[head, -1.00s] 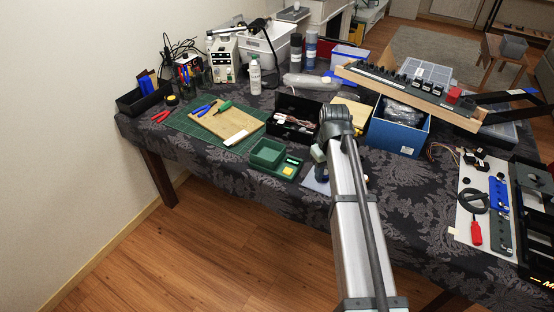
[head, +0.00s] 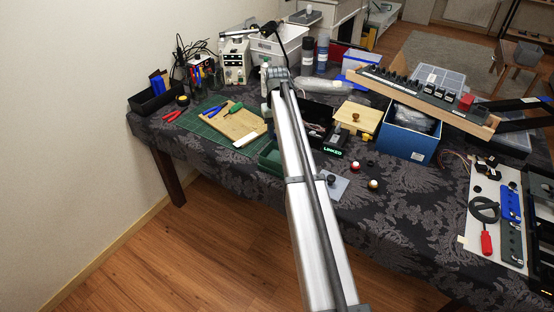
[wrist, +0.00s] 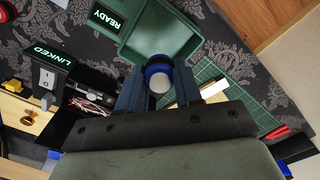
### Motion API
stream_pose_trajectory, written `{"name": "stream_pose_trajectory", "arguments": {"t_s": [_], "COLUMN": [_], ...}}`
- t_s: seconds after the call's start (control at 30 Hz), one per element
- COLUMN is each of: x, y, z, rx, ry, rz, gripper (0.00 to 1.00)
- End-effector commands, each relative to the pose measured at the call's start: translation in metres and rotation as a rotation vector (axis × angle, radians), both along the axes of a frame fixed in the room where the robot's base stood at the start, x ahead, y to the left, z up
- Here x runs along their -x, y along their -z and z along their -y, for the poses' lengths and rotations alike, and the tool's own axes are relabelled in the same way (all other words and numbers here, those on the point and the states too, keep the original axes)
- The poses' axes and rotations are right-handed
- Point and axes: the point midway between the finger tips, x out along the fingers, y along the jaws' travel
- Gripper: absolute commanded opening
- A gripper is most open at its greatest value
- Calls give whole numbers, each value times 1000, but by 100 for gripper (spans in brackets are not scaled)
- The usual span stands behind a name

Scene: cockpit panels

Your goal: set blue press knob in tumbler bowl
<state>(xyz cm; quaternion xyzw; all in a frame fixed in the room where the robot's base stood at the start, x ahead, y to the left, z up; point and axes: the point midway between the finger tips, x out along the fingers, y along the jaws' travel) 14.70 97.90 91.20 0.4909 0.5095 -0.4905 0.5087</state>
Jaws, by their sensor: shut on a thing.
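My gripper (wrist: 160,92) is shut on the blue press knob (wrist: 158,80), which shows a blue ring around a pale round face. The green tumbler bowl (wrist: 188,47), a square tray with a READY label beside it, lies just beyond the knob in the wrist view. The knob overlaps the bowl's near part there; its height above the bowl is unclear. In the head view the bowl (head: 268,157) is partly covered by my arm, and the gripper and knob cannot be made out clearly.
A LINKED box (head: 304,149) with a switch stands right of the bowl. A cutting mat (head: 200,122) with a wooden board (head: 240,126) lies left. Small knobs (head: 373,184) sit on the cloth at right, near a blue box (head: 408,137).

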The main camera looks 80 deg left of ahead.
Motion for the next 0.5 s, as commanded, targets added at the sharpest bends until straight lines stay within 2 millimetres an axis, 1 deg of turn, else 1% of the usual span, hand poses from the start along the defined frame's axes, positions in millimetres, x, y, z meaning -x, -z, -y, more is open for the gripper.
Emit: {"name": "stream_pose_trajectory", "arguments": {"t_s": [0.17, 0.4, 0.5], "x": [0, 0, 0], "y": [15, 53, 62], "z": [1, 1, 0], "rx": [2, 1, 0], "ry": [16, 15, 15], "rz": [0, 0, 0], "gripper": [4, 4, 4]}}
